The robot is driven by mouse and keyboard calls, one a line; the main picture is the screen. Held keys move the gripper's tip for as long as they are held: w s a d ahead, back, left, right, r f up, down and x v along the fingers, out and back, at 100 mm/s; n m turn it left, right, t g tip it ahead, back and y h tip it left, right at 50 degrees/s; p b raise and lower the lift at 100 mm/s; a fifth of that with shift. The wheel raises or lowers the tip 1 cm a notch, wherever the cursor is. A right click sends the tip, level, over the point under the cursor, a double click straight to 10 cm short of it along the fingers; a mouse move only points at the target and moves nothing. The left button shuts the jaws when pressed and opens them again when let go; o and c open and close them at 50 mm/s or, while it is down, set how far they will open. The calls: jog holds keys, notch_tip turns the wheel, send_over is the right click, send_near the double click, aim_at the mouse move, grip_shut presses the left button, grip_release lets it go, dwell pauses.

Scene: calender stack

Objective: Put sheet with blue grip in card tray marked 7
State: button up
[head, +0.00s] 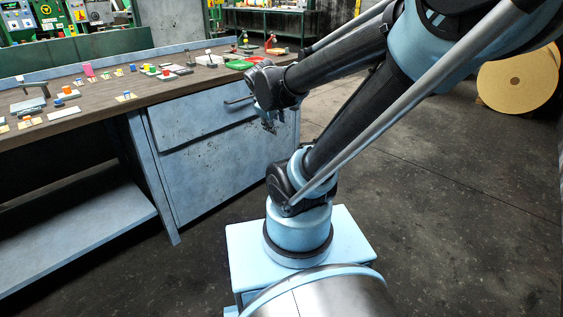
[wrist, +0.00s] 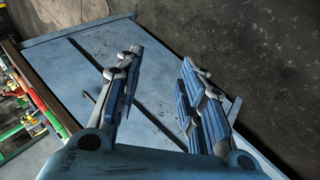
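My gripper (head: 268,124) hangs in front of the workbench cabinet, below the bench top and apart from the small items on it. In the wrist view my gripper (wrist: 160,80) has its two fingers wide apart with nothing between them. Small pale pieces with coloured grips lie on the bench top. The card tray marked 7 cannot be made out, as no number is readable at this size.
The workbench (head: 100,97) has a grey cabinet (head: 215,150) with a handle and an open lower shelf (head: 70,235). Red and green trays (head: 240,64) sit at its far right end. A large tan roll (head: 517,82) stands at the right. The floor between is clear.

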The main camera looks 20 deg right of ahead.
jog(key=s+f+m+g+y, duration=0.1)
jog(key=s+f+m+g, duration=0.1)
jog(key=s+m, duration=0.2)
jog(key=s+f+m+g+y, duration=0.1)
jog(key=s+f+m+g, duration=0.1)
jog(key=s, duration=0.9)
jog(key=shift+a+f+m+y, duration=0.45)
jog(key=shift+f+m, duration=0.4)
jog(key=shift+m, duration=0.15)
jog(key=shift+o, duration=0.7)
jog(key=shift+s+a+f+m, duration=0.2)
jog(key=shift+s+m, duration=0.1)
jog(key=shift+s, duration=0.1)
jog(key=shift+c, duration=1)
jog(key=shift+a, duration=0.1)
